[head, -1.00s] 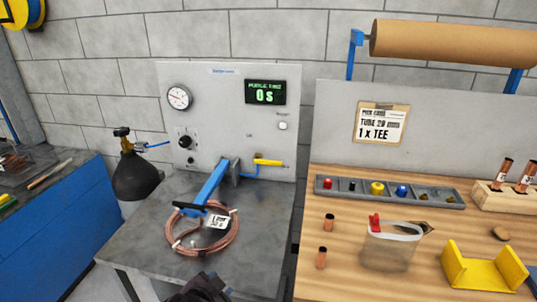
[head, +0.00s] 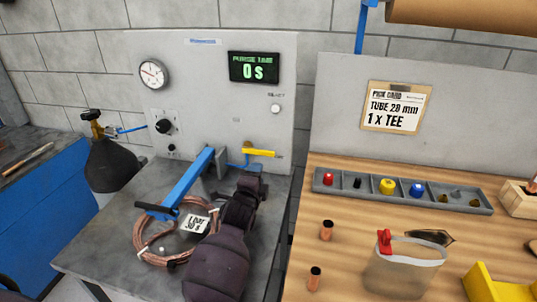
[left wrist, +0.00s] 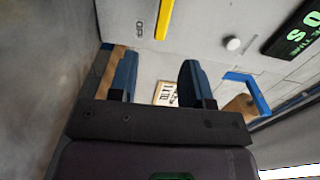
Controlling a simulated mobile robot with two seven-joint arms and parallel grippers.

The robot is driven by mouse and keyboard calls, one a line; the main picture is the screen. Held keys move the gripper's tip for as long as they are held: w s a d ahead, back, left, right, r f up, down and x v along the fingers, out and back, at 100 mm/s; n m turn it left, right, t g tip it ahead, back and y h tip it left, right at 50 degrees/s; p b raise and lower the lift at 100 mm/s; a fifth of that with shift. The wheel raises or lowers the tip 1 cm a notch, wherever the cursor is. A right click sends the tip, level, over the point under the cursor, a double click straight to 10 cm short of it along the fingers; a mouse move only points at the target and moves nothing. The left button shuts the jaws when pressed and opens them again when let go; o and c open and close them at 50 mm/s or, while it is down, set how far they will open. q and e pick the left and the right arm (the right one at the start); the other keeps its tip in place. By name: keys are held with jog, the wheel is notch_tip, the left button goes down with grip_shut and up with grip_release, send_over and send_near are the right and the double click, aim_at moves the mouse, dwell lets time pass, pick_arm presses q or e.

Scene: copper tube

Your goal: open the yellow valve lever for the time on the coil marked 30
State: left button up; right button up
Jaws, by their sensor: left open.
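The yellow valve lever (head: 260,152) lies level on the grey panel, at the end of a blue pipe; it also shows in the left wrist view (left wrist: 164,20). The copper coil (head: 145,247) lies on the grey bench, with a white tag (head: 194,224) that seems to read 1 bar, 30 s. The display (head: 254,67) reads purge time 0 s. My left gripper (head: 250,182) is just below and in front of the lever, apart from it. In the left wrist view its blue fingers (left wrist: 160,80) are spread and empty. My right gripper is out of view.
A blue arm (head: 190,182) with a black handle reaches over the coil, left of my gripper. A pressure gauge (head: 152,74) and a black knob (head: 166,126) sit on the panel. A dark gas bottle (head: 110,165) stands left. The wooden bench at right holds a parts tray (head: 402,192).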

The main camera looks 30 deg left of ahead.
aim_at(265, 154)
pick_arm(q)
jog(key=b+x, duration=0.1)
jog(key=x, duration=0.8)
jog(key=shift+w+r, duration=0.2)
jog(key=shift+w+a, duration=0.15)
jog(key=shift+w, duration=0.45)
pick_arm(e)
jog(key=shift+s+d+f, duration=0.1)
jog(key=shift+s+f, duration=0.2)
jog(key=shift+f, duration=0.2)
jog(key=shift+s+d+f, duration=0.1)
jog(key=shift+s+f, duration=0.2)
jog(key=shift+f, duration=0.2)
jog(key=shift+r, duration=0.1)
pick_arm(q)
jog(key=c, duration=0.7)
grip_shut()
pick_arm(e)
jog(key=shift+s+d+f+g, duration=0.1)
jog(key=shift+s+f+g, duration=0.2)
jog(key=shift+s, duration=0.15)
